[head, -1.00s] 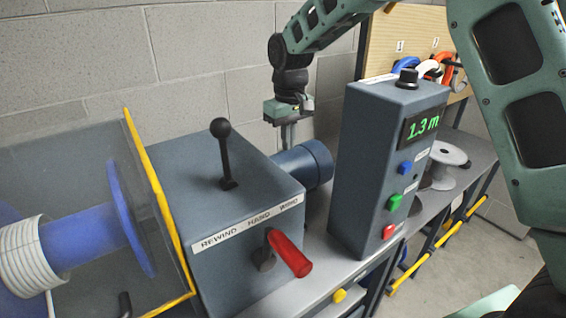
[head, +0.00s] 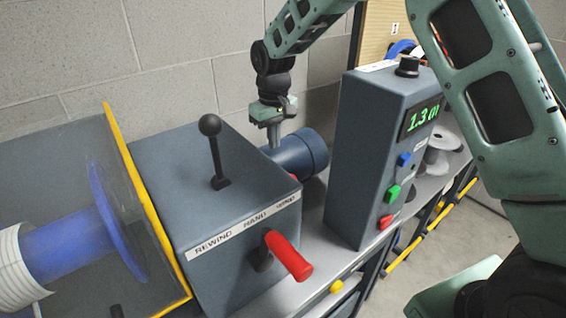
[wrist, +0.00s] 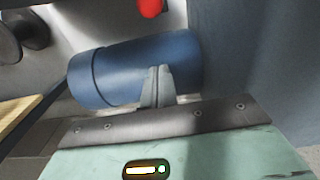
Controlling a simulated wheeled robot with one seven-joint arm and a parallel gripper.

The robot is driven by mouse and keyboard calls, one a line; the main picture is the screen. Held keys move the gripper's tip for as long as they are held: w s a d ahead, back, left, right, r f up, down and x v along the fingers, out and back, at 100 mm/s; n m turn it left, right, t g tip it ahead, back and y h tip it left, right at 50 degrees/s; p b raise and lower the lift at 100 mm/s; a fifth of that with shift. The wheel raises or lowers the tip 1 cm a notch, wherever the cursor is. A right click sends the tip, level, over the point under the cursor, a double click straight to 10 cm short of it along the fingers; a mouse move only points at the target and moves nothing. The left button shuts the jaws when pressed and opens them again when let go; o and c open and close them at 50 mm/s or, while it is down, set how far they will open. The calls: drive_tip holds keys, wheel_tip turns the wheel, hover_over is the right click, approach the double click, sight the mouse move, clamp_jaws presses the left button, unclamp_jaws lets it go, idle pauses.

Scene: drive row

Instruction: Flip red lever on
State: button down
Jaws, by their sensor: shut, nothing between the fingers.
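The red lever (head: 288,255) sticks out of the front face of the grey-blue winder box (head: 235,240), under a label strip reading REWIND, HAND, WIND. Its handle slants down and to the right. My gripper (head: 274,140) points down behind the box, by the blue motor cylinder (head: 300,152), well apart from the lever. In the wrist view the gripper's fingers (wrist: 158,72) are together and empty, in front of the motor cylinder (wrist: 130,70).
A black ball-topped lever (head: 214,150) stands on top of the box. A control box (head: 375,165) with a green display and several buttons stands to the right. A blue reel (head: 75,240) lies behind a clear yellow-edged guard at left. The wall is close behind.

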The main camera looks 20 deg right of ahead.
wheel_tip(320, 180, down, 5)
drive_tip(key=shift+f+p, duration=0.2)
drive_tip(key=shift+p, duration=0.5)
drive_tip(key=shift+s+d+f+p, duration=0.15)
drive_tip(key=shift+s+d+p, duration=0.05)
drive_tip(key=shift+s, duration=0.4)
drive_tip(key=shift+s+d+f+p, duration=0.2)
drive_tip(key=shift+s+p, duration=0.05)
drive_tip(key=shift+s, duration=0.35)
drive_tip(key=shift+s+d+f+p, duration=0.15)
drive_tip(key=shift+s+d+p, duration=0.05)
drive_tip(key=shift+s, duration=0.4)
